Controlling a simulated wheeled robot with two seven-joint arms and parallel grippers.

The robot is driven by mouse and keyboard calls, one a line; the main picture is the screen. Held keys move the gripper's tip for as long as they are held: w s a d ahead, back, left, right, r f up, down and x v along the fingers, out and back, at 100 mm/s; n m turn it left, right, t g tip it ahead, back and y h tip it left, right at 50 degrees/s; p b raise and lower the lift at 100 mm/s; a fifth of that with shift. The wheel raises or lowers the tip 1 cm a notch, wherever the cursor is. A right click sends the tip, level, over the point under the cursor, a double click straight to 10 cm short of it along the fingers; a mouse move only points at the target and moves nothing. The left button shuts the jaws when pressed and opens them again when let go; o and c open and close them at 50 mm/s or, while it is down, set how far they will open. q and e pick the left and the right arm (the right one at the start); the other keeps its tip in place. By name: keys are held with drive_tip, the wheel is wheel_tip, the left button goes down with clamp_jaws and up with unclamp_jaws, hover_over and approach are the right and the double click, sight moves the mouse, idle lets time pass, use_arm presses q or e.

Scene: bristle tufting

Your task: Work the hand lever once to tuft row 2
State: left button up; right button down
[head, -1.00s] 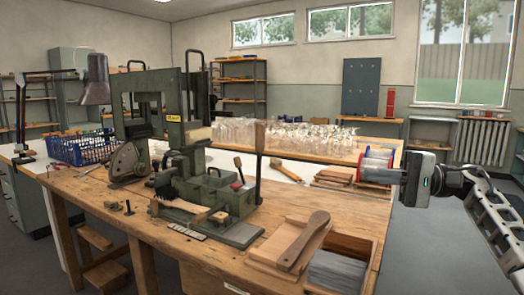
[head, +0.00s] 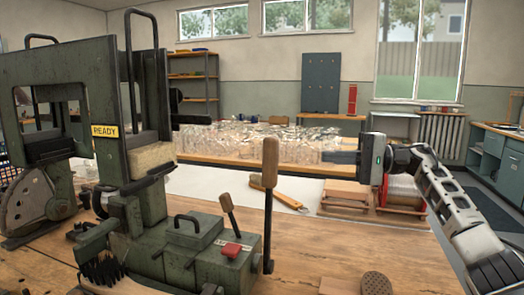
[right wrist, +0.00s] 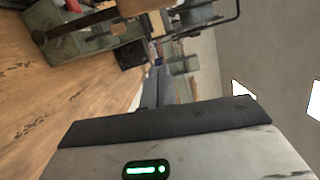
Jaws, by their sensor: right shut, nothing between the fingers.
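The green tufting machine (head: 150,190) stands on the wooden bench at left, with a yellow sign reading READY (head: 104,131). Its hand lever (head: 270,165) stands upright at the machine's right side, a wooden grip on a dark rod. My right gripper (head: 332,157) comes in from the right, level with the grip; it is shut and empty, a visible gap to the right of the lever. In the right wrist view its dark fingers (right wrist: 155,88) lie together, and the lever (right wrist: 130,8) shows at the top. A dark-bristled brush (head: 100,270) lies at the machine's front. My left gripper is out of view.
A shorter wooden-handled lever (head: 228,210) and a red button (head: 231,249) sit on the machine's box. A wire spool (head: 403,190) and wood blocks (head: 345,198) stand behind at right. A wooden-handled tool (head: 275,190) lies behind the lever. The bench right of the lever is mostly clear.

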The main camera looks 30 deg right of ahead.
use_arm(q)
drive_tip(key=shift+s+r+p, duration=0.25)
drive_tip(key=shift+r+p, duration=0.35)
drive_tip(key=shift+p, duration=0.65)
use_arm(e)
drive_tip(key=w+a, duration=0.2)
drive_tip(key=a, duration=0.9)
drive_tip(key=shift+w+r, duration=0.15)
drive_tip(key=shift+r, duration=0.3)
drive_tip(key=shift+a, duration=0.15)
